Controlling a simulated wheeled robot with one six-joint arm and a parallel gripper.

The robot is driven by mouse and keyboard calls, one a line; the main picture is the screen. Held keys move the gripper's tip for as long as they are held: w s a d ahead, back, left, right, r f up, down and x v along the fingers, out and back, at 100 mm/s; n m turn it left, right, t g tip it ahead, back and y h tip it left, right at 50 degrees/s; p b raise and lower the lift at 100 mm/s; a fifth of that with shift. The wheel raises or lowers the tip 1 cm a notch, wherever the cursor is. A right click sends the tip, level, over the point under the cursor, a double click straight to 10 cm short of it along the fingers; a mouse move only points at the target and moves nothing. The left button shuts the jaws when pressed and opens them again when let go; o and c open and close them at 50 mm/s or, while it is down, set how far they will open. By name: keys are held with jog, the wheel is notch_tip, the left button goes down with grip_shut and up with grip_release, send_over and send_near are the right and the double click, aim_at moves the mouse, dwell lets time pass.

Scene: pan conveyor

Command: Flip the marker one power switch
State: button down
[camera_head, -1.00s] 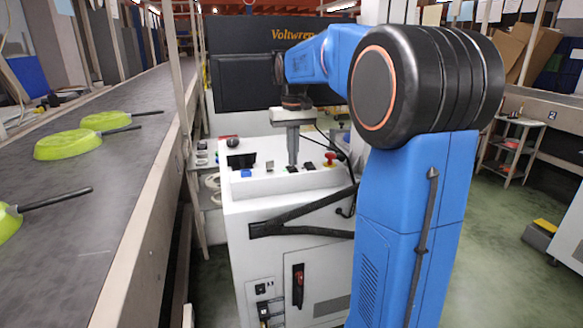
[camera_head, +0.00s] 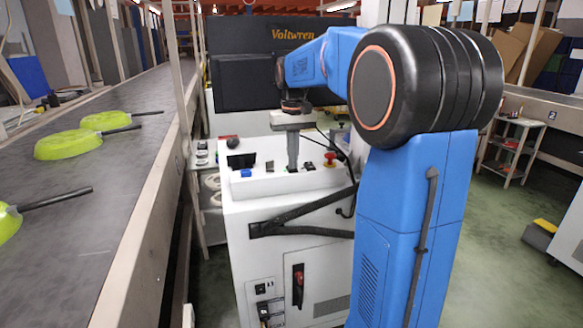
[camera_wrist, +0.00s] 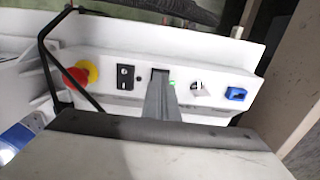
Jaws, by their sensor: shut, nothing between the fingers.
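The white control panel (camera_head: 312,181) on top of the cabinet carries several controls. My gripper (camera_head: 292,165) points down at the panel, its narrow grey fingers shut with nothing between them. In the wrist view the fingers (camera_wrist: 160,103) reach to a dark switch (camera_wrist: 160,72), partly hidden behind the tips; I cannot tell whether they touch it. A small green light (camera_wrist: 172,84) glows just right of the fingertips. A black rocker switch (camera_wrist: 125,77) is to the left. A switch on a light plate (camera_wrist: 197,87) is to the right. I cannot read which one is marker one power.
A red emergency stop with a yellow collar (camera_wrist: 82,74) and a blue control (camera_wrist: 237,94) flank the switches. A black cable (camera_wrist: 48,60) loops near the stop. The conveyor (camera_head: 120,190) with green pans (camera_head: 68,144) runs along the left.

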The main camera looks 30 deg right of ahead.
jog(key=shift+f, duration=0.2)
jog(key=shift+r, duration=0.15)
notch_tip(320, 180, up, 7)
dwell(1.0)
dwell(0.4)
jog(key=s+a+f+n+t, duration=0.1)
jog(key=s+a+f, duration=0.2)
jog(key=s+a, duration=0.35)
jog(key=s+a+f+n+t, duration=0.15)
jog(key=s+a, duration=0.25)
jog(key=s, duration=0.5)
jog(key=s+a+f+t, duration=0.1)
jog(key=s+a+f, duration=0.1)
jog(key=s+f, duration=0.5)
jog(key=s+a+f+t, duration=0.1)
jog(key=s+a+f, duration=0.2)
jog(key=s+f, duration=0.4)
jog(key=shift+s+a+f+n, duration=0.15)
jog(key=shift+s+f+n, duration=0.1)
jog(key=shift+s+n, duration=0.1)
